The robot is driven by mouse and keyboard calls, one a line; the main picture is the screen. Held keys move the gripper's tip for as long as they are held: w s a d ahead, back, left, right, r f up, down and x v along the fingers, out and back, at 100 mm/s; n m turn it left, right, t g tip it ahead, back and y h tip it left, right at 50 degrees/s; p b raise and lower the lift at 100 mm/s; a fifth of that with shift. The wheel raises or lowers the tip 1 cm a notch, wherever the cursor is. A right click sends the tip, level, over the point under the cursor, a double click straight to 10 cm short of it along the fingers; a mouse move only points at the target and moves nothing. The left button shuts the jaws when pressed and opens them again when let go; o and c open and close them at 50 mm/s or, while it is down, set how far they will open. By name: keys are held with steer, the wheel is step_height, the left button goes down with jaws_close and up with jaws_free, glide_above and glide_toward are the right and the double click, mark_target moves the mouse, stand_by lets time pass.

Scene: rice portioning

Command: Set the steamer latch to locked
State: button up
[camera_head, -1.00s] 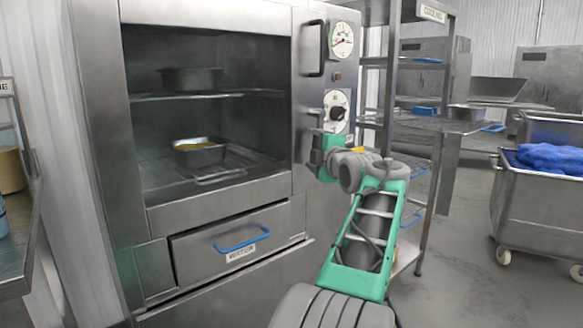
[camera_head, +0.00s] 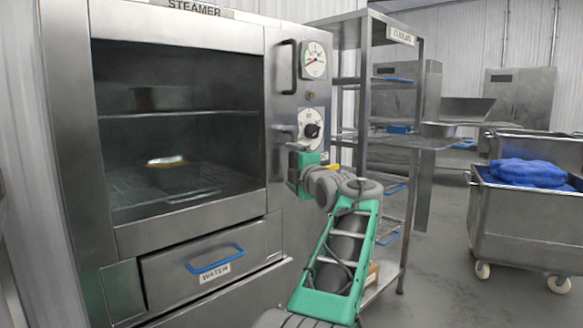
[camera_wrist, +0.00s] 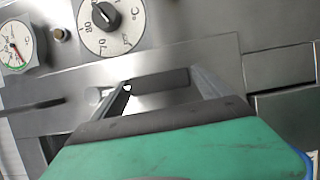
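The steamer (camera_head: 68,150) stands at the left with its windowed door closed against the frame. A short grey bar (camera_head: 284,129), which looks like its latch, sticks out at the door's right edge beside the temperature dial (camera_head: 311,130). My gripper is just below that bar, by the door edge; its fingers are mostly hidden in the head view. In the wrist view my gripper (camera_wrist: 160,85) has its fingers apart. A dark bar-shaped part (camera_wrist: 160,80) shows between the fingertips; I cannot tell whether they touch it. The latch's setting is not readable.
A gauge (camera_head: 314,60) and a black door handle (camera_head: 289,67) are above the dial. A drawer with a blue handle (camera_head: 215,259) is below the door. A cooling rack (camera_head: 376,60) stands close on the right. A cart (camera_head: 520,220) with blue cloth is farther right, on open floor.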

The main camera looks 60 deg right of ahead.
steer(key=shift+o, duration=0.5)
steer(key=shift+a, duration=0.1)
steer(key=v, duration=0.7)
steer(key=shift+s+a, duration=0.25)
steer(key=shift+s, duration=0.05)
